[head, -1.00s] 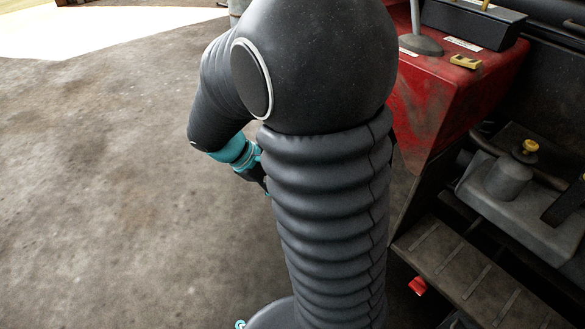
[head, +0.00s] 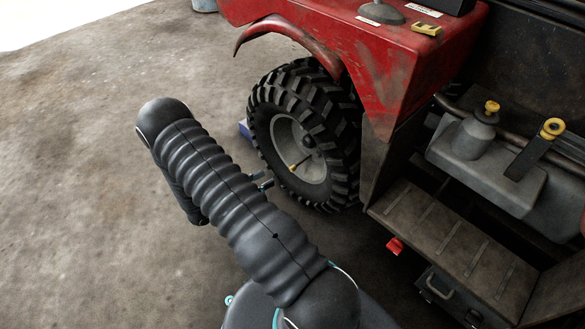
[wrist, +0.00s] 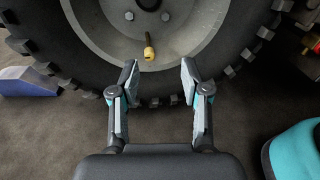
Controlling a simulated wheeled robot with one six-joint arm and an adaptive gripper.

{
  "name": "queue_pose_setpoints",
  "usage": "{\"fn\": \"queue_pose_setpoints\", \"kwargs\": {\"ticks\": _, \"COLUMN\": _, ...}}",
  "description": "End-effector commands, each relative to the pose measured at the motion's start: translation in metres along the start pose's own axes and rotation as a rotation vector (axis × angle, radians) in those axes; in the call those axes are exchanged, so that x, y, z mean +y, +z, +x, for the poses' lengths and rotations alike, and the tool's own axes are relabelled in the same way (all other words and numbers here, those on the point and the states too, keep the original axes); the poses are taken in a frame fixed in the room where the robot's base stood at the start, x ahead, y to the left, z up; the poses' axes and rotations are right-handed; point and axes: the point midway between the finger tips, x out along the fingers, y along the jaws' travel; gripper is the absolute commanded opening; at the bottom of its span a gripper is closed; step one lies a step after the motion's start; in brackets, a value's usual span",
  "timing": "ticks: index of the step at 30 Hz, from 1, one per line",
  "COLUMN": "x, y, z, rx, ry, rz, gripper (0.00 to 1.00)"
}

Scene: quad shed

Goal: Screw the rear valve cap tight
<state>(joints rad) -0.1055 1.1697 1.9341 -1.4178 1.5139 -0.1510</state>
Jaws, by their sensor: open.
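The valve cap (wrist: 149,53) is a small yellow piece on the end of a dark valve stem (wrist: 141,33) on the wheel's grey rim. It also shows as a yellow spot in the head view (head: 292,168). The wheel (head: 305,135) has a knobbly black tyre and sits under a red fender. In the wrist view my gripper (wrist: 158,70) is open and empty, its fingers pointing at the rim, with the cap just beyond and between the fingertips. In the head view my gripper (head: 262,180) is close to the tyre, partly hidden by my arm.
A blue wedge (wrist: 25,82) stands on the floor left of the tyre. Right of the wheel are a ribbed footboard (head: 440,235), a red piece (head: 395,246) below it, and a dark box (head: 440,290). Concrete floor to the left is clear.

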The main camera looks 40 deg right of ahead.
Motion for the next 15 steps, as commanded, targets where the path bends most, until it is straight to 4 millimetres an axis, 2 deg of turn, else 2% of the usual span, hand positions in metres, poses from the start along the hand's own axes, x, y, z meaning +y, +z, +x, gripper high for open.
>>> {"fn": "queue_pose_setpoints", "kwargs": {"ticks": 1, "x": 0.001, "y": -0.015, "z": 0.001, "rx": -0.022, "ry": 0.026, "rz": -0.038, "gripper": 0.47}}
{"fn": "queue_pose_setpoints", "kwargs": {"ticks": 6, "x": 0.004, "y": -0.045, "z": 0.003, "rx": -0.07, "ry": 0.094, "rz": -0.112, "gripper": 0.47}}
{"fn": "queue_pose_setpoints", "kwargs": {"ticks": 11, "x": 0.005, "y": -0.055, "z": 0.005, "rx": -0.085, "ry": 0.117, "rz": -0.136, "gripper": 0.47}}
{"fn": "queue_pose_setpoints", "kwargs": {"ticks": 15, "x": 0.006, "y": -0.054, "z": 0.018, "rx": -0.085, "ry": 0.116, "rz": -0.137, "gripper": 0.47}}
